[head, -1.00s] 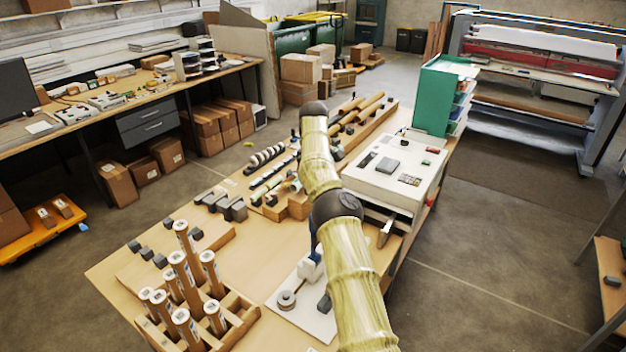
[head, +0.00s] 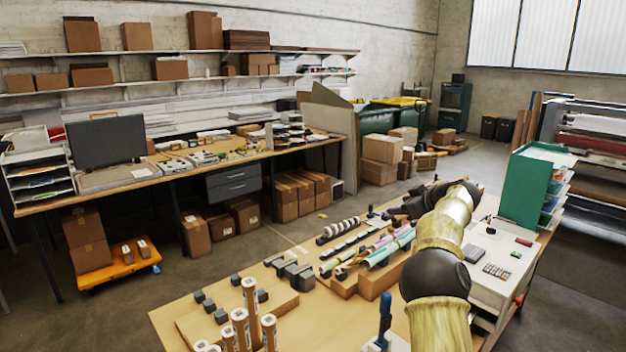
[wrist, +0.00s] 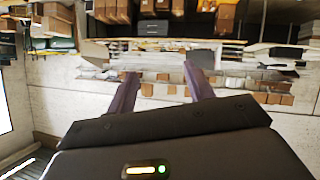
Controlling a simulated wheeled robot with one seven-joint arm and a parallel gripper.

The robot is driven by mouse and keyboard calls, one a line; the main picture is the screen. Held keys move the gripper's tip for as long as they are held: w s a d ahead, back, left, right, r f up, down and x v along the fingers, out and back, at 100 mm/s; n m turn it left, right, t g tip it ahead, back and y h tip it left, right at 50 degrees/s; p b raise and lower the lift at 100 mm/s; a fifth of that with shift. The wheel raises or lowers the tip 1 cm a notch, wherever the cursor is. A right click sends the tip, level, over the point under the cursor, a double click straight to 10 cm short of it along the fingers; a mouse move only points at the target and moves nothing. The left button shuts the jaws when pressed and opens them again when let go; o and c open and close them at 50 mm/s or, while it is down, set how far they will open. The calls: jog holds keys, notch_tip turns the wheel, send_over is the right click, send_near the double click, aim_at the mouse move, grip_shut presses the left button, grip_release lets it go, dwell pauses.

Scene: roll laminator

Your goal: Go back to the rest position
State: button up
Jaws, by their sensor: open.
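My gripper (wrist: 158,82) is open in the wrist view. Its two fingers stand apart with nothing between them. In the head view my arm reaches over the right part of the wooden workbench (head: 188,312), and the dark gripper at its far end is partly hidden behind the arm. The wrist view is upside down and shows the far wall shelves and boxes beyond the fingers, with no object close to them.
Cardboard tubes (head: 250,298) stand upright at the bench's near edge. Rolls, dark blocks and a white machine (head: 497,262) lie around my arm. A green file rack (head: 522,190) stands behind the machine. Open floor (head: 90,320) lies to the left.

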jog(key=s+d+r+m+t+h+b, duration=0.1)
jog(key=s+d+m+t+h+b, duration=0.25)
jog(key=d+m+t, duration=0.2)
jog(key=s+d+f+m+g+h+b, duration=0.2)
jog(key=s+f+m+h, duration=0.2)
jog(key=s+f, duration=0.25)
jog(key=s+a+f+g+b, duration=0.2)
jog(key=s+a+f+g, duration=0.2)
jog(key=s, duration=0.8)
jog(key=s+a+f+g+y+b, duration=0.1)
jog(key=s+a+f+g, duration=0.3)
jog(key=s+a+f, duration=0.4)
jog(key=s+a+f+g+b, duration=0.3)
jog(key=s+a+f, duration=0.3)
jog(key=s+f, duration=0.7)
jog(key=s+g, duration=0.1)
jog(key=s, duration=0.2)
jog(key=shift+s+f+y, duration=0.2)
jog(key=shift+f+y, duration=0.05)
jog(key=shift+y, duration=0.1)
